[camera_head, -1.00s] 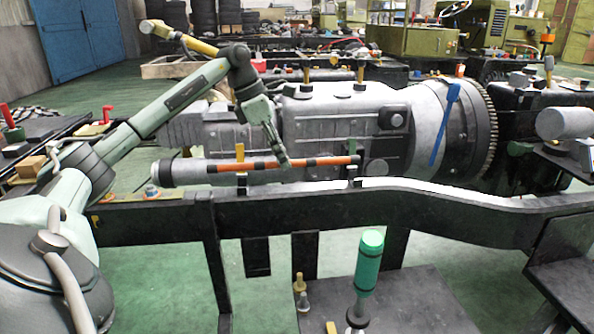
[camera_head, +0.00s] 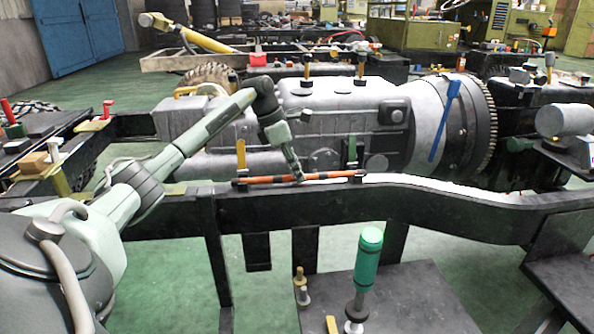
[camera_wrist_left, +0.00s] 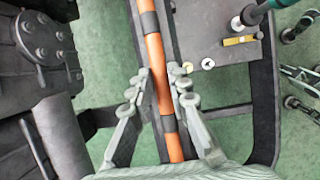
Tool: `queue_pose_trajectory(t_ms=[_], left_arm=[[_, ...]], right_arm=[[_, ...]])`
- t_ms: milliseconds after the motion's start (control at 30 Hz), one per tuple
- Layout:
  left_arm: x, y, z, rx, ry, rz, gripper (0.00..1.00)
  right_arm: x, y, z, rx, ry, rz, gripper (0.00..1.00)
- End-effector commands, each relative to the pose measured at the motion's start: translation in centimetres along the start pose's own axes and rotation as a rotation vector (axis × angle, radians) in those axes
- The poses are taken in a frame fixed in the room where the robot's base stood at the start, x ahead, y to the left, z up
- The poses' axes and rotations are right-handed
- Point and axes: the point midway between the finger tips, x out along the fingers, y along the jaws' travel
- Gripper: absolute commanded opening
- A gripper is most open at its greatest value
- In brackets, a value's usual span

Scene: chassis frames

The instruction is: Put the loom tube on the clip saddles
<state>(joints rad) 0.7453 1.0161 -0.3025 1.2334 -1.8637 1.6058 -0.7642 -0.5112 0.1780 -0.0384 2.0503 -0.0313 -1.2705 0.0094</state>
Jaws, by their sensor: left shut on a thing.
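The loom tube (camera_head: 270,179) is orange with dark bands and lies level along the top of the near black frame rail. My left gripper (camera_head: 298,177) is shut on it near its middle. In the left wrist view the tube (camera_wrist_left: 155,66) runs between the two fingers of the left gripper (camera_wrist_left: 158,92). The clip uprights, one yellow (camera_head: 241,153) and one green (camera_head: 351,150), rise just behind the tube, near its left and right ends. The saddle seats are hidden, so I cannot tell whether the tube rests in them. My right gripper is not in view.
The black frame rail (camera_head: 450,208) runs across the front. A grey gearbox (camera_head: 345,115) stands close behind the tube. A green-handled tool (camera_head: 368,262) stands on the low black table (camera_head: 425,300) in front. Green floor shows beneath the rail.

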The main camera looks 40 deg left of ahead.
Motion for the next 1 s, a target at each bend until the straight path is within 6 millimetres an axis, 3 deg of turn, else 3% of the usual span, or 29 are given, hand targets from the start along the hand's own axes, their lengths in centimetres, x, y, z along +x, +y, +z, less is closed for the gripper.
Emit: queue_pose_trajectory(t_ms=[133,167,300,667,767,1000], left_arm=[[0.3,0.0,-0.1,0.000,0.000,0.001,0.00],[0.3,0.0,-0.1,0.000,0.000,0.000,0.21],[0.2,0.0,-0.1,0.000,0.000,0.000,0.38],[-0.2,0.0,0.1,0.000,-0.001,0.000,0.38],[-1.5,0.1,0.0,0.000,0.000,0.004,0.38],[-6.6,0.1,0.0,-0.001,-0.001,0.004,0.38]], right_arm=[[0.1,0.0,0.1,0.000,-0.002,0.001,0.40],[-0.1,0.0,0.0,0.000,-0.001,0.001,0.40],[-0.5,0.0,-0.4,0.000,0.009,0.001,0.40],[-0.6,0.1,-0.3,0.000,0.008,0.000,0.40],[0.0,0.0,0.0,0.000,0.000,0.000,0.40],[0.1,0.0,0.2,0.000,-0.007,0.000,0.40]])
